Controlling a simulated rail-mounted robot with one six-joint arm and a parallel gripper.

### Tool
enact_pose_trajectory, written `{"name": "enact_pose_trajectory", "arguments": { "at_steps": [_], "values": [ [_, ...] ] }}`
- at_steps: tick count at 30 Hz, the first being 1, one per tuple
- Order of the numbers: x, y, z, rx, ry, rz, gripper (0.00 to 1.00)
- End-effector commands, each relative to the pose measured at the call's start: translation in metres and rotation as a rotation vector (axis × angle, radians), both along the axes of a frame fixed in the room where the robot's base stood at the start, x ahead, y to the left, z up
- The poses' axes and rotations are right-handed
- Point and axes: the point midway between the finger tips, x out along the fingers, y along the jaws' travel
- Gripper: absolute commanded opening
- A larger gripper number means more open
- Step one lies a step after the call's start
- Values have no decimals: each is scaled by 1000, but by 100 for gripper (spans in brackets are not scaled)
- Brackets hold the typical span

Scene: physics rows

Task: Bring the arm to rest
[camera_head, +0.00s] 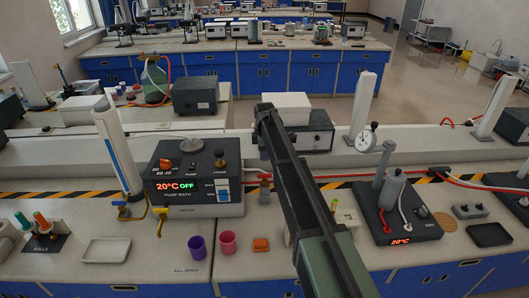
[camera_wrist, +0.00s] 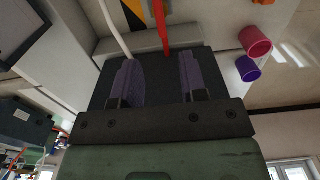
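My gripper (camera_wrist: 158,82) shows in the wrist view with its two purplish fingers well apart. Nothing is held between them; a dark surface shows behind the gap. The wrist picture is tilted, with the bench in its upper part. In the head view my arm reaches from the lower right up across the bench, over the striped tape.
A pump bath (camera_head: 193,180) stands left of my arm. A dark device with a gauge (camera_head: 403,215) stands right. A white tray (camera_head: 106,250) lies left.

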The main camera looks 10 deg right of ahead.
Motion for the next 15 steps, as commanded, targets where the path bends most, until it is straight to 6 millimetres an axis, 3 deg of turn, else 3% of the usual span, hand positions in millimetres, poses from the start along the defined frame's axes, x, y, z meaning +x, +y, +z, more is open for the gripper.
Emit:
{"name": "enact_pose_trajectory", "arguments": {
  "at_steps": [5, 7, 8, 12, 15],
  "values": [
    [-1, 0, 0, 0, 0, -138, 39],
    [-17, 0, 0, 0, 0, -319, 39],
    [-35, 0, 0, 0, 0, -419, 39],
    [-163, 0, -7, -1, 0, -952, 39],
    [-257, 0, -14, -2, 0, -1253, 39]
  ]
}}
